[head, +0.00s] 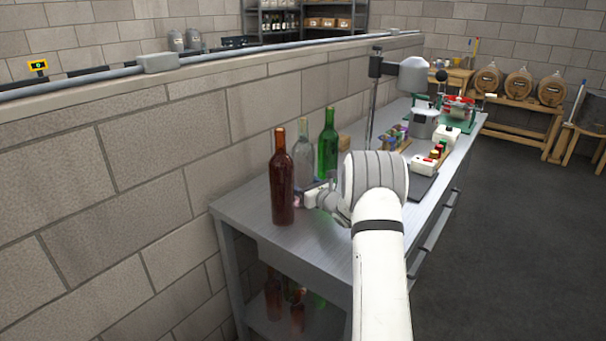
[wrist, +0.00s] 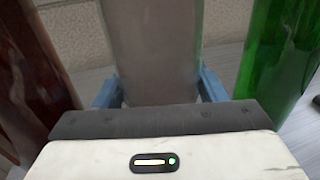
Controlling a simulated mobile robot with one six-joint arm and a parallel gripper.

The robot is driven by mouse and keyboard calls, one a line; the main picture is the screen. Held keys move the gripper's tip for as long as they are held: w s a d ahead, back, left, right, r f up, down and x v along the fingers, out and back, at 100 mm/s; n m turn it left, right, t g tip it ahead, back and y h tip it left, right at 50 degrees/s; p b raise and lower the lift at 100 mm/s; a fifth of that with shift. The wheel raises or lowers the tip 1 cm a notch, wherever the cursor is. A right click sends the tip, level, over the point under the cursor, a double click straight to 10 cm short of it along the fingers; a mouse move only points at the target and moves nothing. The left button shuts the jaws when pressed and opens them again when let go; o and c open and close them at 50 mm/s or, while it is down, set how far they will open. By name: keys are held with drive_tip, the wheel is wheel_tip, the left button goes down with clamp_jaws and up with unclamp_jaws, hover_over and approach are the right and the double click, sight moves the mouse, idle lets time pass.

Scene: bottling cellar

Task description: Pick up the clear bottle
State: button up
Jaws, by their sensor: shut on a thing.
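The clear bottle (head: 304,160) stands upright on the metal bench between a brown bottle and a green bottle. Its lower part is hidden behind my gripper in the head view. In the wrist view the clear bottle (wrist: 153,50) fills the middle, with a blue finger on each side. My gripper (wrist: 160,92) is shut on the clear bottle. In the head view my gripper (head: 318,192) reaches in from the right, low on the bottle. Whether the bottle's base touches the bench is hidden.
The brown bottle (head: 282,185) stands close on the left and the green bottle (head: 328,145) close on the right, behind. A block wall (head: 130,180) runs along the bench (head: 310,240). Small goods and a bottling device (head: 425,122) stand farther along the bench.

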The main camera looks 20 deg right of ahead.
drive_tip(key=c, duration=0.4)
drive_tip(key=shift+r, duration=0.15)
clamp_jaws()
